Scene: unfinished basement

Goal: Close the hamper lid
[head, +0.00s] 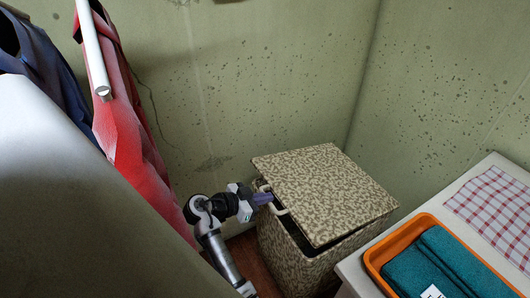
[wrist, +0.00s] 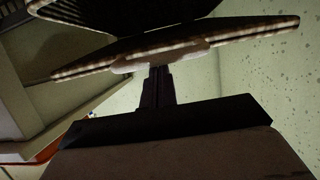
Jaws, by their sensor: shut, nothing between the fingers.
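The hamper (head: 283,250) is a box with a beige and brown leaf pattern, standing on the floor near the corner. Its matching lid (head: 325,185) is partly lowered and tilted over it, with a dark gap showing along the near side. A pale handle (head: 283,211) shows at the lid's left edge. My gripper (head: 264,198) is shut and empty at that left edge, beside the handle. In the wrist view, the shut fingers (wrist: 158,85) reach to the pale handle (wrist: 160,58) on the lid's edge (wrist: 235,36). Whether they touch it I cannot tell.
A white table (head: 365,268) stands close to the hamper's right, with an orange tray (head: 374,254) of teal towels (head: 445,262) and a checked cloth (head: 495,208). Red clothing (head: 130,130) hangs from a white rail (head: 93,50) at left. Stained green walls close the corner.

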